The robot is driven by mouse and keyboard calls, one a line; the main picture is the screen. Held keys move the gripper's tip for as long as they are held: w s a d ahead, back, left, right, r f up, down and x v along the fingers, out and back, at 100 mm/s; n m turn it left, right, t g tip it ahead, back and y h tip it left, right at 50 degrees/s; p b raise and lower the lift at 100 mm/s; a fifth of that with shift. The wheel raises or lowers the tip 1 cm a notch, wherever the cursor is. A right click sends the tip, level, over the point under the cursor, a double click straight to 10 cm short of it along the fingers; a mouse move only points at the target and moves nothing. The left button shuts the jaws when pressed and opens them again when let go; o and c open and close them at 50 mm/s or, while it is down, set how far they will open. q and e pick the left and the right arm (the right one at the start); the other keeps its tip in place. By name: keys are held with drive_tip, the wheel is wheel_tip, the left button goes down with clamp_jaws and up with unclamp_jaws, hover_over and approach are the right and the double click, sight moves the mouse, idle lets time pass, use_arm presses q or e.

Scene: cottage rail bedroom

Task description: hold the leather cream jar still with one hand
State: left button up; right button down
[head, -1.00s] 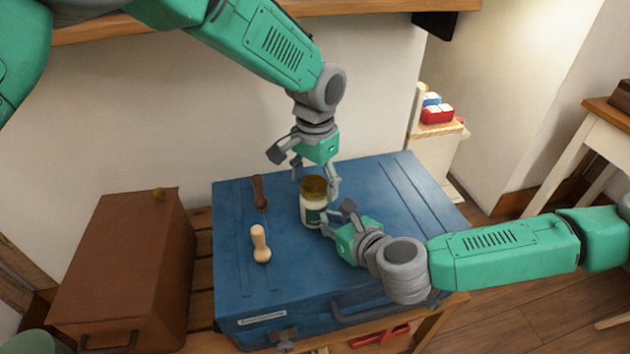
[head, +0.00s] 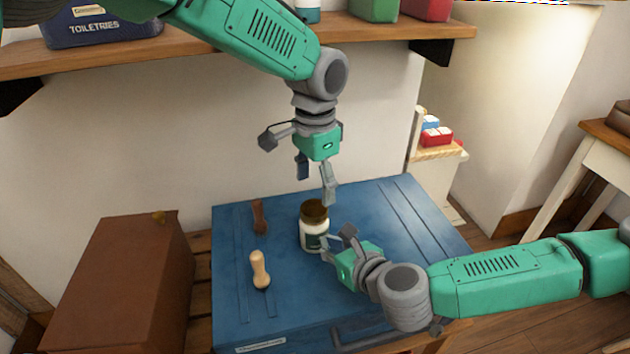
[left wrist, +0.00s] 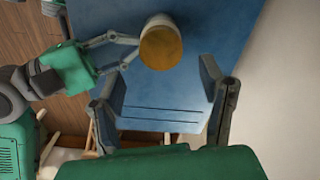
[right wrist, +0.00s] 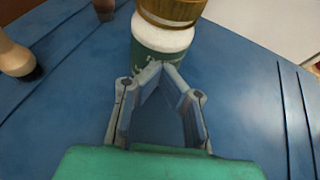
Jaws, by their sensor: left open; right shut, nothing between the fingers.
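The leather cream jar (head: 314,228) stands upright on the blue case (head: 390,215), with a brownish-gold lid and a pale body with a dark green label. It shows from above in the left wrist view (left wrist: 160,44) and close up in the right wrist view (right wrist: 160,50). My left gripper (head: 315,185) is open and empty above the jar, pointing down. My right gripper (head: 335,238) is low beside the jar's right side; in the right wrist view its fingertips (right wrist: 157,70) meet in front of the label with nothing between them. Whether they touch the jar, I cannot tell.
A pale-handled tool (head: 260,268) and a dark brown-handled one (head: 259,215) lie on the case left of the jar. A brown box (head: 120,280) stands at left. A wooden shelf (head: 390,35) runs overhead. The case's right part is clear.

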sight(315, 207)
use_arm(q)
drive_tip(key=m, duration=0.1)
drive_tip(key=r+m, duration=0.1)
drive_tip(key=shift+r+m, duration=0.25)
drive_tip(key=shift+m, duration=0.15)
drive_tip(key=shift+a+m, duration=0.1)
drive_tip(key=shift+m, duration=0.3)
wheel_tip(315, 207, down, 8)
drive_tip(key=shift+r, duration=0.2)
drive_tip(key=c, duration=1.2)
drive_tip(key=n, duration=0.5)
drive_tip(key=o, duration=1.3)
